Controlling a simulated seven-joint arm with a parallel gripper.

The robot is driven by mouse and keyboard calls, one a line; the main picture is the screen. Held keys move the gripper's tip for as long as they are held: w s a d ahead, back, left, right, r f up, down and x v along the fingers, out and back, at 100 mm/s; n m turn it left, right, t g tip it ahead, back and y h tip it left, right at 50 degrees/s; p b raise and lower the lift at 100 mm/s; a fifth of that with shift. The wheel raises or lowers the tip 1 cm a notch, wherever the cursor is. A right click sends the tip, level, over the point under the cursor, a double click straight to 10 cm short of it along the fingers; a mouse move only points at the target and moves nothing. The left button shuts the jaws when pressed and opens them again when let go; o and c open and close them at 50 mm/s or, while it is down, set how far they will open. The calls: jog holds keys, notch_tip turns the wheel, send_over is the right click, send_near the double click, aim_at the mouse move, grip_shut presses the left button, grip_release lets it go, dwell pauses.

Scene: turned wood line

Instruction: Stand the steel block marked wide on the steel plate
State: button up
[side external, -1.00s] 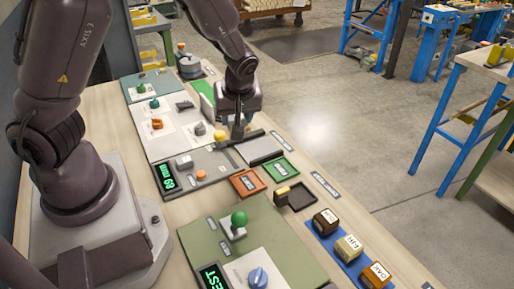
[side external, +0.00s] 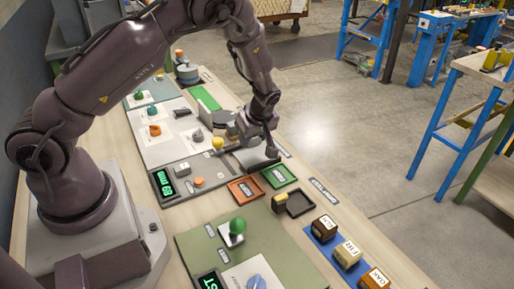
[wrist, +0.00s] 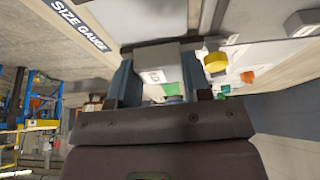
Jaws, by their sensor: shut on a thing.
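My gripper (side external: 270,148) is shut on a grey steel block (wrist: 152,62), which shows between the two fingers in the wrist view. The block has a small pale mark on its face, too small to read. In the side view my gripper is over the grey steel plate (side external: 256,162), beside the long gauge panel. The fingers hide most of the block there, and I cannot tell whether it touches the plate.
A yellow knob (side external: 217,143) stands left of the gripper. An orange tray (side external: 244,190), a green tray (side external: 279,176) and a black tray (side external: 299,203) lie in front of the plate. Wooden blocks (side external: 347,252) sit on a blue strip at front right.

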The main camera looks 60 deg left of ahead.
aim_at(259, 143)
jog(key=shift+w+a+f, duration=0.2)
jog(key=shift+w+f, duration=0.4)
jog(key=shift+f, duration=0.1)
jog(key=shift+w+f, duration=0.15)
jog(key=shift+f, duration=0.8)
jog(key=shift+w+f, duration=0.15)
jog(key=shift+f, duration=0.75)
jog(key=shift+f, duration=0.1)
jog(key=o, duration=1.1)
jog(key=shift+f, duration=0.1)
jog(key=shift+o, duration=0.2)
